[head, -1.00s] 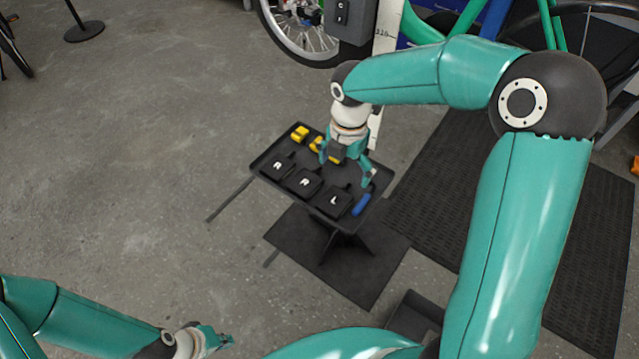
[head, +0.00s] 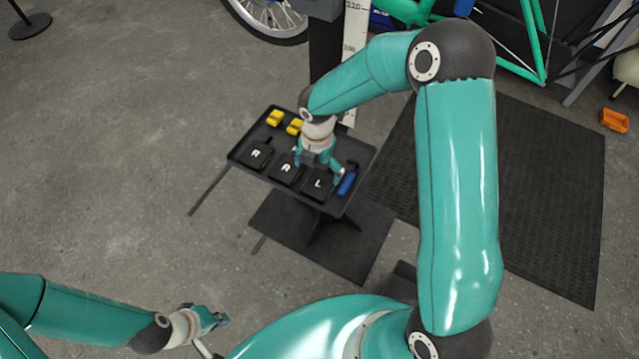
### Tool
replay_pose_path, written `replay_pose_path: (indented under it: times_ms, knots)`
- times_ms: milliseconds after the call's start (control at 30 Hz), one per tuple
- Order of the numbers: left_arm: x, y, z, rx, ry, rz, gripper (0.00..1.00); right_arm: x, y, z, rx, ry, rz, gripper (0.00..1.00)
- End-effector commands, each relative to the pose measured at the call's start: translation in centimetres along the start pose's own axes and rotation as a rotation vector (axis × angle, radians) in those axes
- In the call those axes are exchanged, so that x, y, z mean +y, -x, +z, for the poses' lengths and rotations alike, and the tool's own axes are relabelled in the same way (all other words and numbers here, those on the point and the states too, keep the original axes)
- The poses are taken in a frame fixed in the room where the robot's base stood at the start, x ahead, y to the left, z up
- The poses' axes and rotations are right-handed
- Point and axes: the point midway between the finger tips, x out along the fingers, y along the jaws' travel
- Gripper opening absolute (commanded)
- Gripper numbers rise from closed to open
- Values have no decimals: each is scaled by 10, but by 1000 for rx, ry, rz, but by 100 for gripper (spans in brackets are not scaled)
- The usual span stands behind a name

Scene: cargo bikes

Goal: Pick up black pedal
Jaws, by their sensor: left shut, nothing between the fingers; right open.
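Three flat black pedals with white letters lie in a row on a dark tray (head: 239,151) in the head view. The left pedal (head: 257,153) and middle pedal (head: 286,169) have a letter that looks like R or A. The right pedal (head: 317,187) is marked L. My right gripper (head: 319,172) points down, open, over the tray between the middle and L pedals, its fingers partly hiding them. I cannot tell whether it touches either. My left gripper (head: 222,319) is shut and empty, low at the front left, away from the tray.
Two yellow pieces (head: 275,118) lie at the tray's back left. A blue-handled item (head: 347,184) lies beside the L pedal at the tray's right end. A white measuring post (head: 354,60) stands behind.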

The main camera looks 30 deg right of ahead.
Motion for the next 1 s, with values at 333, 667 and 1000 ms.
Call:
replay_pose_path:
  times_ms: [333, 667, 1000]
  knots:
    - [1, 3, 0, 0, 0, 0, 0, -4, -40, -4, 2, 2, -3, 100]
    - [1, 3, 0, 0, 0, 0, 0, -3, -53, -3, 0, 0, 1, 100]
    - [1, 3, 0, 0, 0, 0, 0, -3, -53, -3, 0, 1, 0, 52]
